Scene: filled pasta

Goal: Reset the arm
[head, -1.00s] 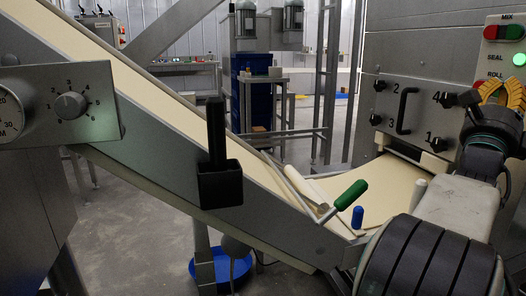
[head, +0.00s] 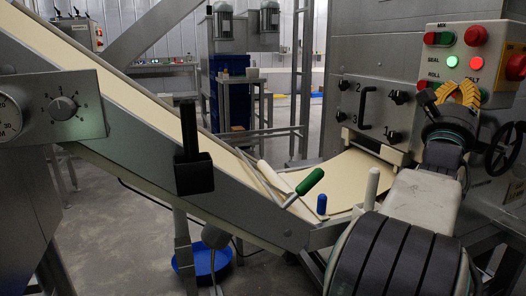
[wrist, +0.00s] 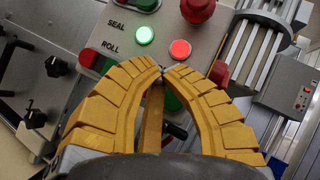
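My gripper (head: 460,87) is at the right of the head view, at the end of my raised arm, in front of the machine's control panel (head: 492,45). In the wrist view its two yellow ribbed fingers (wrist: 162,72) curve inward and their tips come together. Nothing shows between the tips. Behind them in the wrist view are panel buttons, with a lit green lamp (wrist: 145,35) by SEAL and ROLL and a lit red lamp (wrist: 180,49). The fingers hide part of the panel.
A sloping conveyor with a pale dough sheet (head: 345,178) runs down from the upper left. A green-handled lever (head: 310,181) and a blue-tipped lever (head: 322,204) stand near its low end. A black handwheel (head: 505,148) is at the far right. A blue basin (head: 203,263) lies on the floor.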

